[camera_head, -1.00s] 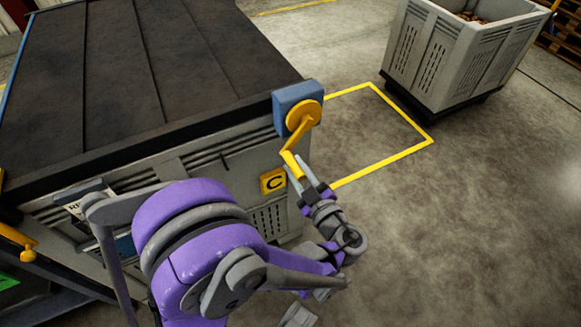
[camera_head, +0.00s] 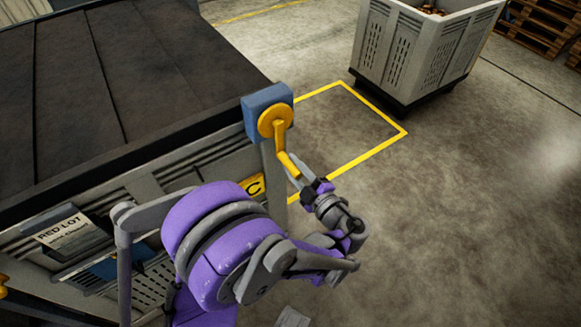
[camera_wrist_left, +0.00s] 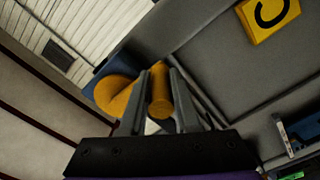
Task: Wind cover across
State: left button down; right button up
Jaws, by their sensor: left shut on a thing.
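A dark cover (camera_head: 90,85) lies over the top of a grey crate (camera_head: 190,170). A yellow crank (camera_head: 280,145) with a round hub sits on a blue box (camera_head: 256,101) at the cover's near right corner. The crank arm hangs down from the hub and its handle points toward me. My left gripper (camera_head: 304,180) is shut on the crank handle. In the left wrist view the handle (camera_wrist_left: 160,92) lies between the two grey fingers, with the round hub (camera_wrist_left: 112,95) behind it. My right gripper is not in view.
A yellow C plate (camera_head: 254,186) and a RED LOT label (camera_head: 66,230) are on the crate's side. A second crate (camera_head: 420,50) stands at the back right. A yellow floor outline (camera_head: 375,153) lies beside the crank, with bare floor to its right.

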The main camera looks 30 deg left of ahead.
pick_arm(q)
jog(key=shift+r, duration=0.35)
jog(key=c, duration=0.7)
grip_release()
jog(key=shift+f, duration=0.1)
jog(key=shift+o, duration=0.2)
jog(key=shift+s+d, duration=0.1)
jog(key=v, duration=1)
jog(key=shift+s+d+p, duration=0.15)
jog(key=shift+d+p, duration=0.1)
jog(key=shift+p, duration=0.05)
jog(key=shift+f, duration=0.1)
